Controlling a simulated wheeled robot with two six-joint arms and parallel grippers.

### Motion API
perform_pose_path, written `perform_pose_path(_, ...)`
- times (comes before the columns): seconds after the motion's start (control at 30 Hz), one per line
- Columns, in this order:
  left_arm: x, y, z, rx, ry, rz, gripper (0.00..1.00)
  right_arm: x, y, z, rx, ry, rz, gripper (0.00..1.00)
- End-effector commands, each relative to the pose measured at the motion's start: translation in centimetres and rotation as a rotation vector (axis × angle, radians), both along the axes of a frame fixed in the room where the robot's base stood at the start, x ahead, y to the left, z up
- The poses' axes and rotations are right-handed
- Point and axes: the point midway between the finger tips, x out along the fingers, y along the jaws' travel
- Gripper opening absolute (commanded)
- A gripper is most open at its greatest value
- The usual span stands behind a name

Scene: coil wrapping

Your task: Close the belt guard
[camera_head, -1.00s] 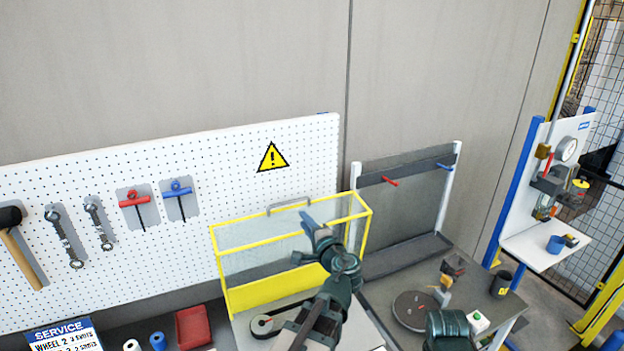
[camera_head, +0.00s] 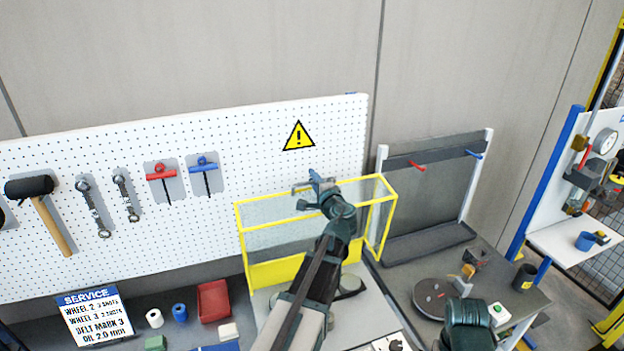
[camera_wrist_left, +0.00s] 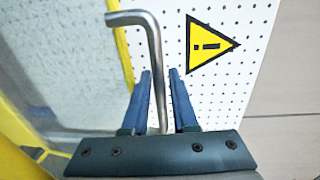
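The belt guard is a yellow frame (camera_head: 262,273) with a clear panel, and it stands raised in front of the pegboard. Its grey bar handle (camera_head: 300,188) is at the top edge. My left gripper (camera_head: 316,180) is at this handle. In the left wrist view the bent handle bar (camera_wrist_left: 155,60) passes between the two blue fingers of the left gripper (camera_wrist_left: 160,85). The fingers are apart, with gaps seen beside the bar. A dark green link of my right arm shows at the lower right of the head view, but its gripper does not show.
Behind is a white pegboard (camera_head: 80,260) with a hammer, wrenches and hex keys. A service sign (camera_head: 95,315), tape rolls and a red bin (camera_head: 213,301) are at lower left. A bench with a round disc (camera_head: 432,294) and a dark cup (camera_head: 525,276) is at right.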

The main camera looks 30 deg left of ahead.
Motion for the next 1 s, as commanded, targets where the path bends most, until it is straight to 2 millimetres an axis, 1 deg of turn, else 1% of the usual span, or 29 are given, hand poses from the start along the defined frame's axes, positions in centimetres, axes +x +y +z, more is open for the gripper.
perform_pose_path(0.03,0.46,0.46,-0.07,0.000,0.000,0.001,0.27,0.01,0.00,-0.07,0.000,0.000,0.000,0.50)
perform_pose_path(0.13,0.74,0.90,-0.10,0.000,0.000,0.001,0.27,0.00,0.00,-0.10,0.000,0.000,0.001,0.50)
perform_pose_path(0.47,0.86,1.09,-0.11,-0.001,-0.001,0.000,0.27,0.00,0.00,-0.10,0.000,0.000,0.001,0.50)
perform_pose_path(0.5,0.86,1.09,-0.11,-0.001,-0.001,0.000,0.25,0.00,0.00,-0.10,0.000,0.000,0.001,0.50)
perform_pose_path(0.63,0.86,1.08,-0.11,-0.001,-0.001,0.000,0.01,0.00,0.00,-0.10,0.000,0.000,0.001,0.50)
perform_pose_path(0.67,0.85,1.07,-0.11,-0.001,-0.001,0.000,0.00,0.00,0.00,-0.10,0.000,0.000,0.001,0.50)
perform_pose_path(1.0,0.85,1.06,-0.12,-0.001,0.000,0.000,0.00,0.00,0.00,-0.11,0.000,0.000,0.001,0.50)
